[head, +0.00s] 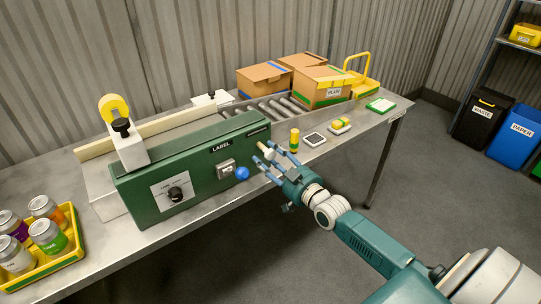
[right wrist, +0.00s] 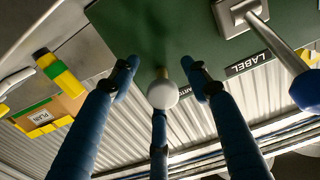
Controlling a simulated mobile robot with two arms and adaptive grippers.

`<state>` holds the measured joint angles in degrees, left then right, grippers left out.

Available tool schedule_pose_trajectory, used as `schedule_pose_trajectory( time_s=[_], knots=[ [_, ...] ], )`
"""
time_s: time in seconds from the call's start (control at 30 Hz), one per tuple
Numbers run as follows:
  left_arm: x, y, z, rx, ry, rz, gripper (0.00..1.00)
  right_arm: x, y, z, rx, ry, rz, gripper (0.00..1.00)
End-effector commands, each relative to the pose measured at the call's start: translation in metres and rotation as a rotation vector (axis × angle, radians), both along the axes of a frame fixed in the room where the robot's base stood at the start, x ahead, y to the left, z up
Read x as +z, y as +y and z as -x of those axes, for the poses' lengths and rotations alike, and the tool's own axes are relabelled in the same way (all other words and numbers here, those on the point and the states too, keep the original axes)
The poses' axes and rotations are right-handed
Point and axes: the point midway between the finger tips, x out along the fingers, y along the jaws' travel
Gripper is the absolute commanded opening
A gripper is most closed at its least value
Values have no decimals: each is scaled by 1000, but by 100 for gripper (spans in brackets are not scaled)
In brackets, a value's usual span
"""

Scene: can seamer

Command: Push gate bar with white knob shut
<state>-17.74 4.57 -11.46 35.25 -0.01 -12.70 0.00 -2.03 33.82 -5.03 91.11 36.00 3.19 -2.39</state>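The white knob (head: 269,155) stands out from the right end of the green machine's front, on a short tan stub. In the right wrist view the round white knob (right wrist: 162,95) sits between my spread fingers. My right gripper (head: 264,153) has blue fingers around the knob, and it also shows in the right wrist view (right wrist: 160,85). The fingers are open, with gaps visible on both sides of the knob; I cannot tell whether any finger touches it. The gate bar itself cannot be made out behind the fingers. My left gripper is not in view.
The green labelling machine (head: 150,205) has a blue ball-ended lever (head: 242,173) just left of my gripper. Cardboard boxes (head: 265,78) stand behind; a yellow tray (head: 50,267) holds cans.

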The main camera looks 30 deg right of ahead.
Motion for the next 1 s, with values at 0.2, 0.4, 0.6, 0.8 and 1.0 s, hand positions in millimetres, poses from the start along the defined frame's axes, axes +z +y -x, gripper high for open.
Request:
schedule_pose_trajectory(
  time_s=[0.2, 0.4, 0.6, 0.8, 1.0],
  knots=[
    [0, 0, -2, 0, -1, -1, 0, 4, -1, -1, -2, -7, 0, 46],
    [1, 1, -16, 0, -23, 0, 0, 4, -2, 3, -2, -8, 0, 46],
    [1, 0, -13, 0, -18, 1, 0, 3, -4, 32, -2, -6, 0, 46],
    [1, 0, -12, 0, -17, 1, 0, 2, -7, 74, -1, -4, 1, 46],
    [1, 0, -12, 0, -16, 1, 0, 3, -9, 105, -1, -5, 0, 46]
  ],
)
